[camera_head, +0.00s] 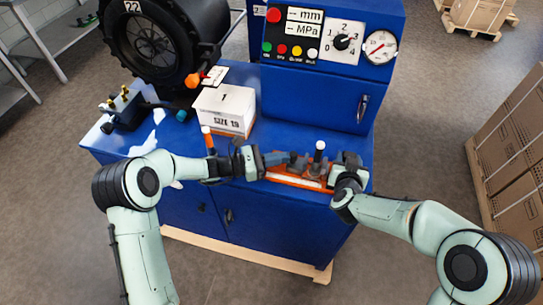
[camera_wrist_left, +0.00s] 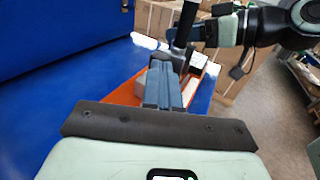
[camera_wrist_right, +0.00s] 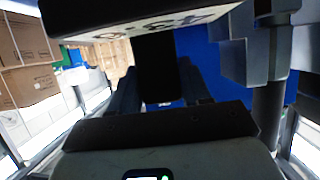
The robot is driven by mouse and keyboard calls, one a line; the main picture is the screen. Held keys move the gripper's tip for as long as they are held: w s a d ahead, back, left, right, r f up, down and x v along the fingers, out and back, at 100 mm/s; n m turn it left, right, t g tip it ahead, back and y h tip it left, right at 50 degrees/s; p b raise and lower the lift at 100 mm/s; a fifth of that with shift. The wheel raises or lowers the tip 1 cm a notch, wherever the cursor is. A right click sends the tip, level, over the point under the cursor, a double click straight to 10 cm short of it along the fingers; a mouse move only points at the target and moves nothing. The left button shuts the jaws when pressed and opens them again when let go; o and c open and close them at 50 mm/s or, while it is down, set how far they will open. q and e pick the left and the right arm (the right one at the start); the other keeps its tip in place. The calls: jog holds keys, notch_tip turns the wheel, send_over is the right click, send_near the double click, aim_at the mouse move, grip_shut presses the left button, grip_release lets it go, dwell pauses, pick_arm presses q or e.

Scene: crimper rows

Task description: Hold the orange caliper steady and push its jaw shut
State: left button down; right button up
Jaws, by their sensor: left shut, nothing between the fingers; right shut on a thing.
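The orange caliper (camera_head: 283,179) lies on the blue bench top near its front edge, with grey blocks and a black post with a white tip (camera_head: 320,146) on it. My left gripper (camera_head: 288,157) is shut and empty, its fingertips at the caliper's grey parts. In the left wrist view the shut fingers (camera_wrist_left: 165,85) point along the orange body (camera_wrist_left: 118,92); whether they touch the grey block is unclear. My right gripper (camera_head: 333,172) is at the caliper's right end, shut on it. In the right wrist view a dark part (camera_wrist_right: 157,70) sits between its fingers.
A blue control panel (camera_head: 325,40) rises behind the caliper. Cartons (camera_head: 510,130) are stacked at the right. The bench top behind the caliper is clear.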

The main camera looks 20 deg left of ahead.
pick_arm(q)
jog(key=shift+d, duration=0.8)
pick_arm(e)
jog(key=shift+a, duration=0.2)
pick_arm(q)
jog(key=v, duration=1.3)
jog(key=shift+a, duration=0.15)
jog(key=shift+s+a+r, duration=0.1)
jog(key=shift+s+a, duration=0.2)
jog(key=shift+a, duration=0.25)
jog(key=x, duration=1.4)
pick_arm(e)
jog(key=shift+d, duration=0.15)
